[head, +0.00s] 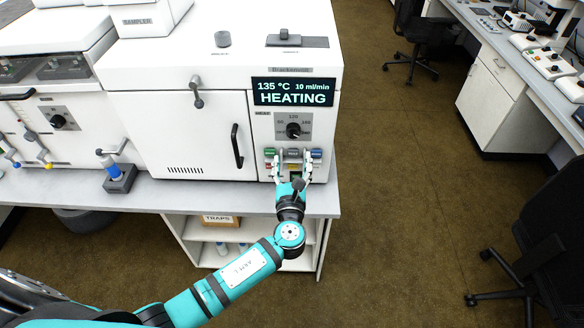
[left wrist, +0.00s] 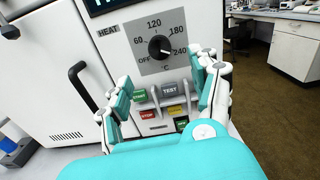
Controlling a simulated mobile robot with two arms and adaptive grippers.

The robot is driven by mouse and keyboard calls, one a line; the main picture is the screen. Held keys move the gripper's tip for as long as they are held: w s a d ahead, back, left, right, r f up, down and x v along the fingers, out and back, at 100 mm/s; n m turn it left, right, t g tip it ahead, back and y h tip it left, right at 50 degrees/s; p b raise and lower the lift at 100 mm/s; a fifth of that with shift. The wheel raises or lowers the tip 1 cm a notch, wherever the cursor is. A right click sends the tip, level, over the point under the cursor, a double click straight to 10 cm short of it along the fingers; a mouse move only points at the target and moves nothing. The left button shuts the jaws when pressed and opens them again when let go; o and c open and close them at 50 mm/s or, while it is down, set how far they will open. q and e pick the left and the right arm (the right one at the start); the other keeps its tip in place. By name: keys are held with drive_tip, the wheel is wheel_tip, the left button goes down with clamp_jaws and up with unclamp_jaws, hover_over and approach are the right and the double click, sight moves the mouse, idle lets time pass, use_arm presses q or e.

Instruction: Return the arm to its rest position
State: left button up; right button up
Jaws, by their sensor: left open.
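My left arm is teal and reaches from the bottom of the head view to the front of a white instrument (head: 180,130). My left gripper (head: 291,165) is open and empty in front of the button panel low on the instrument. In the left wrist view its fingers (left wrist: 163,95) stand apart on either side of the buttons, including a grey TEST button (left wrist: 170,90) and a red STOP button (left wrist: 148,115). I cannot tell whether a finger touches the panel. The display (head: 293,92) reads 135 °C, 10 ml/min, HEATING. My right gripper is not in view.
A heat knob (head: 293,130) sits above the buttons, and a black door handle (head: 237,146) to their left. The bench edge (head: 300,205) lies under the gripper, with an open shelf below. Open floor (head: 400,180) is to the right, with office chairs beyond.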

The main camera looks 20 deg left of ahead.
use_arm(q)
drive_tip(key=shift+v, duration=0.9)
drive_tip(key=s+a+f+n+g+h+b, duration=0.15)
drive_tip(key=s+f+n+g, duration=0.35)
drive_tip(key=f, duration=0.8)
drive_tip(key=s+a+f+n+g+b, duration=0.25)
drive_tip(key=s+f, duration=0.45)
drive_tip(key=f, duration=0.6)
drive_tip(key=s+a+f+n+g+h+b, duration=0.1)
drive_tip(key=s+f+n+g, duration=0.3)
drive_tip(key=f, duration=0.9)
drive_tip(key=s+f+n+g+b, duration=0.1)
drive_tip(key=s+f+n, duration=0.5)
drive_tip(key=s, duration=0.5)
drive_tip(key=s+a+f+n+g+h+b, duration=0.1)
drive_tip(key=s+f+n, duration=0.4)
drive_tip(key=s, duration=0.5)
drive_tip(key=s+a+f+n+g+h+b, duration=0.1)
drive_tip(key=s+f+n+g, duration=0.2)
drive_tip(key=s+f+n, duration=0.3)
drive_tip(key=s+n, duration=0.1)
drive_tip(key=s, duration=0.4)
drive_tip(key=shift+s+f, duration=0.3)
drive_tip(key=shift+s, duration=0.05)
drive_tip(key=shift+h, duration=0.25)
